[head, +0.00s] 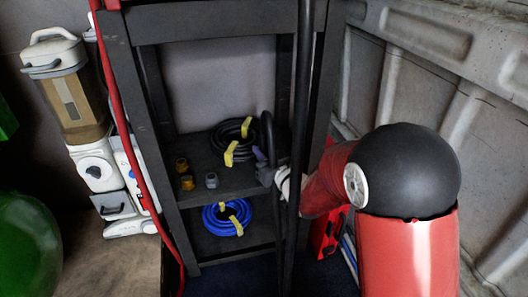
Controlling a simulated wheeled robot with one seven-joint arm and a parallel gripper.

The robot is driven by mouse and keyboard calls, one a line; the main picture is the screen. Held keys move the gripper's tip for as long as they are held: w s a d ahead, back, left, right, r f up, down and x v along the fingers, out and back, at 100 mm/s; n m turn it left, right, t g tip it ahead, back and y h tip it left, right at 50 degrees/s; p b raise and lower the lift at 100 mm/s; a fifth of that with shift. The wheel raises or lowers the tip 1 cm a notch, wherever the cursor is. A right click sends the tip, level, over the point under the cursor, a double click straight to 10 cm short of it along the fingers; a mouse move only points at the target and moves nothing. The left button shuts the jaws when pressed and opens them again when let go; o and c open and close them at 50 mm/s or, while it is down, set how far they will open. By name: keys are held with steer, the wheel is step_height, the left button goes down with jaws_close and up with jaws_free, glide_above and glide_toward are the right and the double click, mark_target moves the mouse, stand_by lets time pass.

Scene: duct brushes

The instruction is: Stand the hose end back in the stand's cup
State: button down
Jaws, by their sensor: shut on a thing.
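My gripper (265,170) is in front of the dark shelf rack, at about the height of its middle shelf. It is shut on a slim black hose piece (268,138), which rises above the fingers in a slight curve. The contact is small and partly hidden by the fingers and wrist. A long black upright tube (299,110) runs just right of the fingers and passes in front of my wrist. I cannot make out the stand's cup, and the hose's lower end is not clear.
The dark rack (205,23) holds a coiled black hose (226,139), small brass and grey fittings (187,182) and a coiled blue hose (212,222). A red hose (118,125) hangs down its left side. An upright vacuum (75,100) stands left; a ribbed wall (420,85) closes the right.

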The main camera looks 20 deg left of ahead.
steer(key=shift+f, duration=0.3)
steer(key=c, duration=1.2)
jaws_free()
